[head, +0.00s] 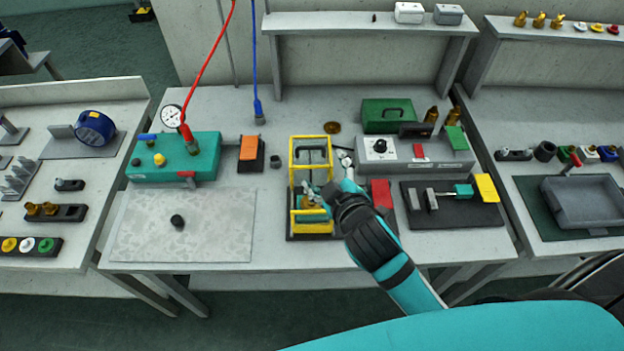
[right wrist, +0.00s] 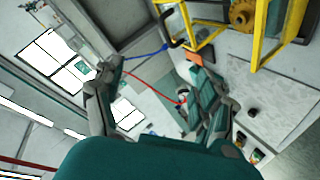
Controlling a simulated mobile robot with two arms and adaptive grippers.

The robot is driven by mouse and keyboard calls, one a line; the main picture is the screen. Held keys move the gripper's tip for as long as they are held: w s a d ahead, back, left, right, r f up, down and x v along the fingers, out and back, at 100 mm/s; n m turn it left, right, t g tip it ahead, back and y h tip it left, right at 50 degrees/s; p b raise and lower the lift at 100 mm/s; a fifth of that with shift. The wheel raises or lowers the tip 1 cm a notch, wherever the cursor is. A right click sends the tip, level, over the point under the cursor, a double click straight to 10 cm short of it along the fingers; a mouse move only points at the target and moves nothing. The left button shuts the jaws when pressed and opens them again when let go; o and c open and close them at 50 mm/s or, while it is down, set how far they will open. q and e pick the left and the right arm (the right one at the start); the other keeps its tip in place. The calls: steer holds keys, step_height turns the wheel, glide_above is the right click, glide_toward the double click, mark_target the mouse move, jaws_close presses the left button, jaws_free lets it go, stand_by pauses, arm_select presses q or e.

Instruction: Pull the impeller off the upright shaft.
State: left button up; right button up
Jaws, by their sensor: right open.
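A yellow open frame (head: 309,143) stands on a dark base in the middle of the bench. My right gripper (head: 327,178) is at the frame's right side, fingers spread and nothing between them. In the right wrist view my right gripper (right wrist: 158,65) shows its two fingers wide apart. A brass toothed wheel (right wrist: 243,14), which looks like the impeller, shows among the yellow bars at the top right, outside the fingers. In the head view my fingers partly cover the frame's inside, and I cannot make out the upright shaft. My left gripper is in neither view.
A teal box with a gauge (head: 140,172) stands left, and a grey control box (head: 395,155) stands right. A red block (head: 381,194) is close beside my right wrist. A pale mat (head: 220,230) is mostly clear, with one small black part (head: 177,221).

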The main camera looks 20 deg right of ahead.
steer(key=w+a+r+n+t+y, duration=0.45)
steer(key=a+r+n, duration=0.3)
steer(key=r, duration=0.25)
steer(key=a+r+n+g+y, duration=0.2)
steer(key=a+r+n+y, duration=0.4)
steer(key=a+n+y, duration=0.65)
steer(key=s+a+n+g+y, duration=0.25)
steer(key=a+n+g, duration=0.2)
steer(key=n, duration=0.45)
steer(key=n+g+h, duration=1.1)
steer(key=n+h, duration=0.8)
steer(key=n, duration=0.1)
glide_above(312, 203)
steer(key=f, duration=2.4)
steer(key=shift+w+a, duration=0.1)
steer(key=shift+w, duration=0.2)
steer(key=shift+d, duration=0.25)
steer(key=shift+a+f+b, duration=0.1)
steer(key=shift+f+b, duration=0.8)
steer(key=shift+f, duration=1.3)
steer(key=shift+f+b, duration=0.35)
steer(key=shift+b, duration=0.1)
